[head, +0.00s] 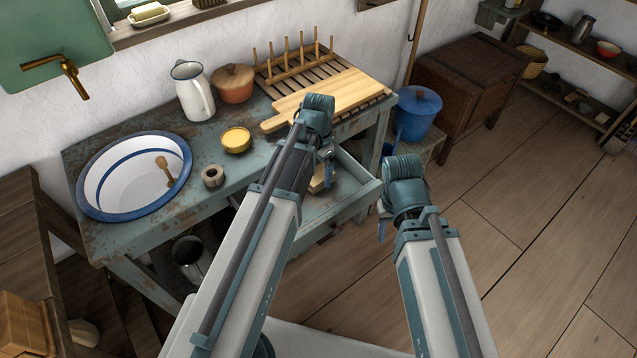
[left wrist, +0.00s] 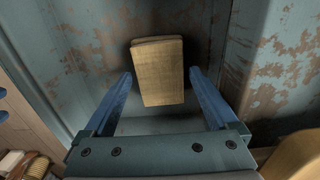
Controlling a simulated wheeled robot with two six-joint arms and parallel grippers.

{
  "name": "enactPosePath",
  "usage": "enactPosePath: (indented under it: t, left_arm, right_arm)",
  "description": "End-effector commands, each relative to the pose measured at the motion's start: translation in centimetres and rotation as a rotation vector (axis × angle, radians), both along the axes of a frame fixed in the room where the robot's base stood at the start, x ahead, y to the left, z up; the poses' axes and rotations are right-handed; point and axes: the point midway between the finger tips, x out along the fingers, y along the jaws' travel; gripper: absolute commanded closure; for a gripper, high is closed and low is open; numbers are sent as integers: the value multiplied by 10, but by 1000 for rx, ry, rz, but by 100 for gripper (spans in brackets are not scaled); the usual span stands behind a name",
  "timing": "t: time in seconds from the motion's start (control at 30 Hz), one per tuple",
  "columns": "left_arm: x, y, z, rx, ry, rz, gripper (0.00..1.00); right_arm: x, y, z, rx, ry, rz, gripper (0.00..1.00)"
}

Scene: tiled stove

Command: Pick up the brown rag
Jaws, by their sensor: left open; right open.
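The brown rag (left wrist: 160,75) is a folded tan rectangle in the left wrist view, lying on the bottom of the blue-grey drawer (head: 348,205). The drawer stands pulled out from the worn blue washstand. In the head view only a small part of the rag (head: 317,183) shows beside my left arm. My left gripper (head: 326,162) is over the drawer, open, and in the left wrist view its two blue fingers (left wrist: 160,88) stand on either side of the rag, with gaps. My right gripper (head: 382,228) is mostly hidden behind its wrist, right of the drawer.
The washstand top holds a white basin (head: 118,187), a yellow bowl (head: 236,140), a white jug (head: 194,95), a brown pot (head: 233,84) and a cutting board (head: 345,92) on a dish rack. A blue pot (head: 416,115) stands right. The floor at right is clear.

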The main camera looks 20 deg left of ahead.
Motion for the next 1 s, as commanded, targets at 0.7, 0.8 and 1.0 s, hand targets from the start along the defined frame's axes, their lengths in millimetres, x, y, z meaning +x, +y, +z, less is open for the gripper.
enactPosePath:
  t: [0.7, 0.8, 1.0]
  left_arm:
    - [0, 0, -16, 0, 0, 0, 65]
    - [0, 0, -16, 0, 0, 0, 80]
    - [0, 0, -16, 0, 0, 0, 80]
  right_arm:
    - [0, 0, -16, 0, 0, 0, 50]
    - [0, 0, -16, 0, 0, 0, 50]
    - [0, 0, -16, 0, 0, 0, 50]
